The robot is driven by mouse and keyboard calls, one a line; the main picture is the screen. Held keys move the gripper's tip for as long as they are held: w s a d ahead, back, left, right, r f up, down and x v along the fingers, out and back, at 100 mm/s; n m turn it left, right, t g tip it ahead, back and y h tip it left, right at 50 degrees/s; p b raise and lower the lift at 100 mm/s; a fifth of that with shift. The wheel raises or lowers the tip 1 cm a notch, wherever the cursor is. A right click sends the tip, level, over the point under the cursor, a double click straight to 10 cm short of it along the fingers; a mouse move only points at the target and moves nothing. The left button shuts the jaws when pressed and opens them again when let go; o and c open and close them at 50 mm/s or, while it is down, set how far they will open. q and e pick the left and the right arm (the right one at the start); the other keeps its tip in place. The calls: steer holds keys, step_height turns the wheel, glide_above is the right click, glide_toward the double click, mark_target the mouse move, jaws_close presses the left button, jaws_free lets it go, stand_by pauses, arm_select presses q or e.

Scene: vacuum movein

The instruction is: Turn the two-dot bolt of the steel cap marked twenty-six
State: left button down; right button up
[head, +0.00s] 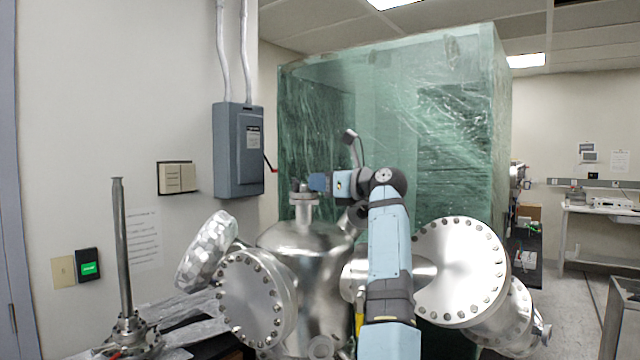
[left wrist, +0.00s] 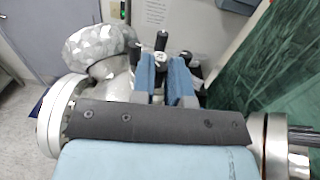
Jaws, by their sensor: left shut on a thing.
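A small steel cap (head: 303,196) sits on the narrow neck at the top of the steel vessel. Upright bolts with dark heads stand on it; three show in the left wrist view, the middle one (left wrist: 162,40) between my fingers. My left gripper (head: 318,182) reaches the cap from the right. Its two blue fingers (left wrist: 165,82) are shut on the middle bolt, with the others standing outside them. I cannot read the number on the cap or any dots on the bolts. My right gripper is not in view.
The vessel (head: 305,240) has large bolted side flanges at left (head: 250,298) and right (head: 460,272). A foil-wrapped port (head: 207,250) sticks up at left. A tall metal rod (head: 122,245) stands at far left. A green plastic-wrapped enclosure (head: 465,130) is close behind.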

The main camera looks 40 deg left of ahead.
arm_select(q)
steer(key=shift+w+a+n+g+h+p, duration=0.15)
steer(key=shift+n+g+h+p, duration=0.15)
steer(key=shift+n+g+h, duration=0.6)
steer(key=shift+w+n+g+h+p, duration=0.1)
steer(key=shift+n+g+h+p, duration=0.2)
steer(key=shift+n+g, duration=1.05)
steer(key=shift+w+a+n+g+h+p, duration=0.2)
steer(key=shift+n+g+h, duration=0.4)
steer(key=shift+g, duration=1.05)
steer(key=shift+d+g, duration=0.15)
steer(key=shift+g, duration=0.15)
steer(key=c, duration=1.1)
jaws_free()
